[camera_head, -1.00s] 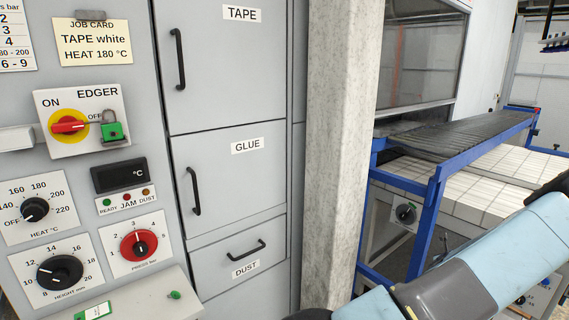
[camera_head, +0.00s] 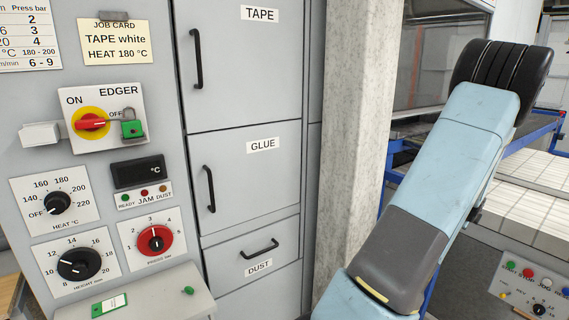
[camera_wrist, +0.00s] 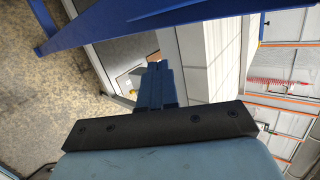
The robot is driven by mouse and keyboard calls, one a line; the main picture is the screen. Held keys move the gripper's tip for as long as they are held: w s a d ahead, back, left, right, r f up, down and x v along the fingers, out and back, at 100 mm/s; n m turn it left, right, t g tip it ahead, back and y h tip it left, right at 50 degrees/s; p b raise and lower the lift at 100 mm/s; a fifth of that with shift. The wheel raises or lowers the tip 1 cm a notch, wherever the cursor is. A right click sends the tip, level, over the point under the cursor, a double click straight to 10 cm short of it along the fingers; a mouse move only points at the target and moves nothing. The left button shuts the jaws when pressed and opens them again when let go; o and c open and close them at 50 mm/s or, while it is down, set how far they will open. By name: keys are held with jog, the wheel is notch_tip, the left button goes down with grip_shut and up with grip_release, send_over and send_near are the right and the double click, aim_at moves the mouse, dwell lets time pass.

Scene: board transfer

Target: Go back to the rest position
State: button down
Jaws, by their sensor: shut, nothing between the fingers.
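My gripper (camera_wrist: 157,68) shows in the wrist view as dark fingers held together beyond a black plate, with nothing between them. It points past white surfaces and a blue frame, with speckled floor to the left. In the head view my arm rises at the right, its raised end in front of the conveyor, and my gripper is not seen there. The edger's grey cabinet (camera_head: 232,170) stands at the left and middle, apart from my arm.
A concrete pillar (camera_head: 362,130) stands between the cabinet and my arm. A blue-framed conveyor with a white slatted bed (camera_head: 530,215) lies behind my arm at the right. A button panel (camera_head: 530,283) is at the lower right. A grey ledge (camera_head: 150,295) juts out below the dials.

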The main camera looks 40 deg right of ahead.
jog(key=w+a+r+n+t+y, duration=0.2)
jog(key=w+a+r+n, duration=0.7)
jog(key=w+a+r, duration=0.75)
jog(key=w+a+r+n+y, duration=0.1)
jog(key=w+a+r+n, duration=0.15)
jog(key=a, duration=0.35)
jog(key=w+a+r+n+t+y, duration=0.1)
jog(key=w+a+r+n, duration=0.1)
jog(key=w+a+n, duration=0.3)
jog(key=w+a+r+y, duration=0.1)
jog(key=w+a+r, duration=0.15)
jog(key=a, duration=0.55)
jog(key=a+r+n+t+y, duration=0.15)
jog(key=a+n, duration=0.75)
jog(key=a, duration=1.3)
jog(key=s+a+n+y, duration=0.2)
jog(key=s+a+n, duration=0.3)
jog(key=a, duration=0.3)
jog(key=s+a+f+n+y, duration=0.1)
jog(key=s+a+n+y, duration=0.1)
jog(key=s+a+n, duration=0.3)
jog(key=shift+s+a+f+g, duration=0.2)
jog(key=shift+s+a+g, duration=0.35)
jog(key=shift+a, duration=1)
jog(key=shift+s, duration=0.1)
